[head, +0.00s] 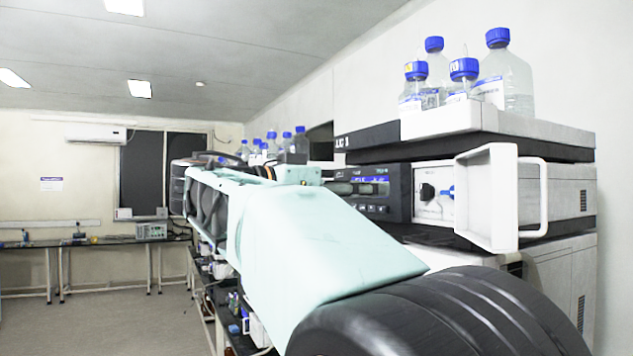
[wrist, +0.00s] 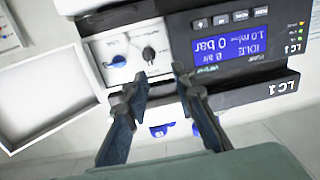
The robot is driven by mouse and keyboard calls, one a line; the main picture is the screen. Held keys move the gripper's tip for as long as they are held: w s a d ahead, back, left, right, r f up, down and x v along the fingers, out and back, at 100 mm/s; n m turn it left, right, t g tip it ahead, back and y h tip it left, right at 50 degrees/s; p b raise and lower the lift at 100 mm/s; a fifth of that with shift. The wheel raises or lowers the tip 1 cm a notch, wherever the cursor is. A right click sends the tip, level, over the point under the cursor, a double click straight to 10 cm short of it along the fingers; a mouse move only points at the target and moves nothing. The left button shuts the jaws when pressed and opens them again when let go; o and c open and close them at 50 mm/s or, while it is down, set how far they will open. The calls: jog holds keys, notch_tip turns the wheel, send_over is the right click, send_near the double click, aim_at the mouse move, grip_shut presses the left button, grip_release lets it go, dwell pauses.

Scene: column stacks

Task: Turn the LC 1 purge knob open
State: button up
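The LC 1 unit shows upside down in the wrist view, with its LC1 label (wrist: 284,87) at the right. Its pale valve panel (wrist: 128,46) carries a black round knob (wrist: 148,53) and a blue knob (wrist: 117,61). The head view also shows the black knob (head: 427,192) and the blue knob (head: 447,192); I cannot read which is marked purge. My gripper (wrist: 160,72) is open and empty, its fingertips just below the black knob in the wrist picture, apart from it. In the head view my arm hides the gripper.
The white door (head: 487,198) of the unit stands swung open beside the panel; it also shows in the wrist view (wrist: 45,95). The lit display (wrist: 230,43) reads IDLE, 0 bar. Blue-capped bottles (head: 508,75) stand in the tray (head: 450,120) on top.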

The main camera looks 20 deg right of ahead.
aim_at(421, 188)
jog(key=shift+m+g, duration=0.5)
jog(key=shift+g, duration=0.1)
jog(key=d+p, duration=0.1)
jog(key=d, duration=0.5)
jog(key=d+p, duration=0.1)
jog(key=d, duration=0.2)
jog(key=shift+s+d+r+p, duration=0.1)
jog(key=shift+s+r+p, duration=0.2)
jog(key=shift+s+p, duration=0.1)
jog(key=shift+w+d+f, duration=0.1)
jog(key=shift+d+f, duration=0.05)
jog(key=shift+d, duration=0.7)
grip_shut()
